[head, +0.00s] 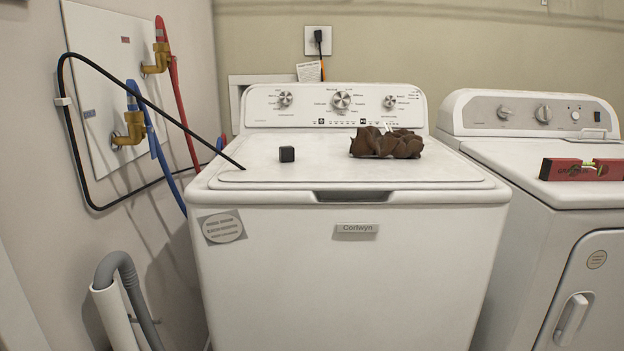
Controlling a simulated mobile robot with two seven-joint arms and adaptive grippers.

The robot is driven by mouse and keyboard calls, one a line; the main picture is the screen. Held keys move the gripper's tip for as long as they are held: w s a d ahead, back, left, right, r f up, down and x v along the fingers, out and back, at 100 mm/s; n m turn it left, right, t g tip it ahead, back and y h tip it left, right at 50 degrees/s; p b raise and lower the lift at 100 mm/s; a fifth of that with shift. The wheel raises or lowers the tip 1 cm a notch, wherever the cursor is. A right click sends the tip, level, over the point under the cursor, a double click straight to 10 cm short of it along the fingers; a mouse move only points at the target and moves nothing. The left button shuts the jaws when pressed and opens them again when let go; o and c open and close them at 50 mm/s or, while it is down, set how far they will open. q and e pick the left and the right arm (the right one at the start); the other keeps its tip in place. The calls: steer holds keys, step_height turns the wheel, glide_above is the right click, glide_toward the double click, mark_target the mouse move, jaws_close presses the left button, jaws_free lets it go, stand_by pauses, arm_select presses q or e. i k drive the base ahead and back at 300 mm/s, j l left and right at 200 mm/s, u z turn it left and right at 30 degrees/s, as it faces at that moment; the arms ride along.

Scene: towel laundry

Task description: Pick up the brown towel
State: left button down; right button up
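The brown towel (386,144) lies crumpled on the lid of the white top-load washer (345,255), right of the lid's middle and in front of the control panel. A small white bit shows at its top edge; I cannot tell what it is. Neither of my grippers is in the head view.
A small black cube (287,154) sits on the lid left of the towel. A black cable (150,104) reaches from the wall to the lid's left edge. A red level (582,169) lies on the dryer (520,215) at right. The lid's front is clear.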

mark_target(369, 142)
steer(key=i+l+z, duration=0.15)
steer(key=z, duration=0.2)
steer(key=i+l+z, duration=0.1)
steer(key=i+z, duration=0.35)
steer(key=z, duration=0.25)
